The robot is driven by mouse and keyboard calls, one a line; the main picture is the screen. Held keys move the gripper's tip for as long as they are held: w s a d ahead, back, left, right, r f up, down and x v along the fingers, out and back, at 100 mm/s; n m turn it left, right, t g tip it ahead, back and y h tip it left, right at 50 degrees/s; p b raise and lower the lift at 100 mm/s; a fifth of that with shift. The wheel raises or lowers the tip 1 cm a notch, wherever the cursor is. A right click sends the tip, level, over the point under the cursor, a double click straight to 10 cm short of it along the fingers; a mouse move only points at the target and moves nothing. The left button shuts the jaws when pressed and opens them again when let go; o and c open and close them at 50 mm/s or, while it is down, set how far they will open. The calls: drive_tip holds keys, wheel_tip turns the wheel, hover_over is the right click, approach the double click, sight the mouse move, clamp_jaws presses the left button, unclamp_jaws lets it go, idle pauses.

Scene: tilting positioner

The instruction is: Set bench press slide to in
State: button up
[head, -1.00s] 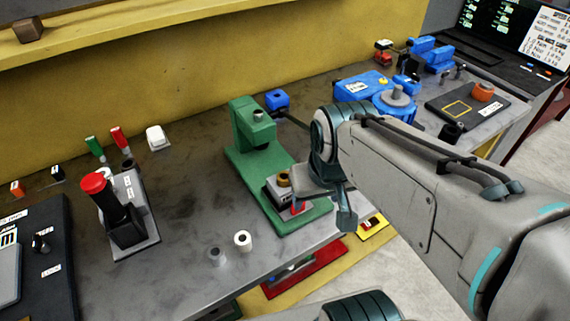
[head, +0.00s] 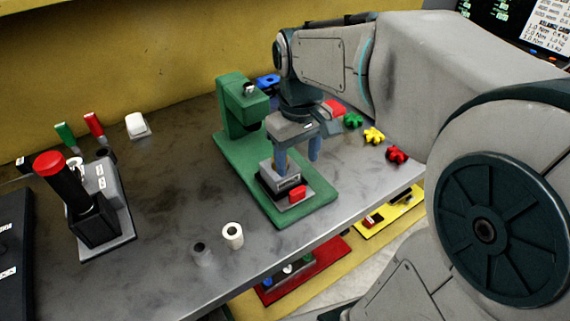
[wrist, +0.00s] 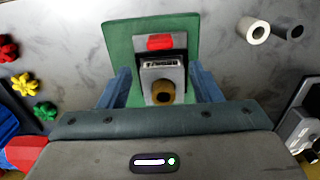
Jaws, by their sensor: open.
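The green bench press (head: 236,150) stands on the bench with its head above the rear of its base. Its slide (head: 274,186), a grey and dark block with a red tab (head: 297,193), sits on the front part of the base, forward of the head. In the wrist view the slide (wrist: 175,73) shows a label and a brass round piece (wrist: 162,93), with the red tab (wrist: 160,42) at the far end. My gripper (head: 298,155) points down over the slide, open and empty. In the wrist view its fingers (wrist: 162,84) are either side of the block, with gaps.
A red-topped lever unit (head: 92,215) is further left. Coloured star knobs (head: 374,135) lie to the right. The yellow wall is behind.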

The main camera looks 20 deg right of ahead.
sight(296, 188)
wheel_tip(296, 188, down, 10)
drive_tip(key=shift+r+b, duration=0.15)
drive_tip(key=shift+b, duration=0.35)
